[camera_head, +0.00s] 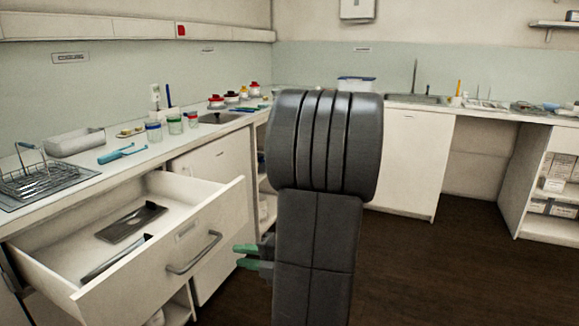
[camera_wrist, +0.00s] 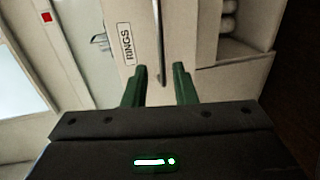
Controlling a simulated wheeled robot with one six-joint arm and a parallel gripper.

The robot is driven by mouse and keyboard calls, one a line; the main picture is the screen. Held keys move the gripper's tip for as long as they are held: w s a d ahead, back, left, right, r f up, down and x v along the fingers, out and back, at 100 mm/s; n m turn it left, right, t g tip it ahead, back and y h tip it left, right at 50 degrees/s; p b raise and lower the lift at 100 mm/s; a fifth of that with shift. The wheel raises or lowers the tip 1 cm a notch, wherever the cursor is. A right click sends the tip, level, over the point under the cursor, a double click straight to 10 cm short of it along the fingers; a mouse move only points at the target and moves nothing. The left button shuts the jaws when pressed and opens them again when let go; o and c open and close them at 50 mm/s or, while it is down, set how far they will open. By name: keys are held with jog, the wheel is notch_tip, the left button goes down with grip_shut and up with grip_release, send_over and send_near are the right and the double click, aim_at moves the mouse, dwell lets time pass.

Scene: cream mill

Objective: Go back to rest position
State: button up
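My gripper (camera_head: 253,257) shows at the left of my dark arm in the head view, its green fingertips apart and pointing left at the open drawer. In the wrist view my gripper (camera_wrist: 159,85) is open, with nothing between its two green fingers. The drawer (camera_head: 205,215) is pulled out of the left counter. Its metal handle (camera_head: 195,254) is a short way left of the fingertips, apart from them in the head view. In the wrist view the handle (camera_wrist: 158,45) lies beyond the finger gap, next to a label reading "RINGS" (camera_wrist: 127,44). My arm hides part of the room's middle.
Two dark flat items, one a tray (camera_head: 131,223), lie in the drawer. The left counter holds a wire rack (camera_head: 40,182), a grey bin (camera_head: 75,142), a blue tool (camera_head: 122,153) and several jars. A sink (camera_head: 418,99) is at the back. The dark floor (camera_head: 450,260) at right is clear.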

aim_at(208, 250)
jog(key=b+x, duration=0.2)
jog(key=x, duration=1)
jog(key=shift+r, duration=0.1)
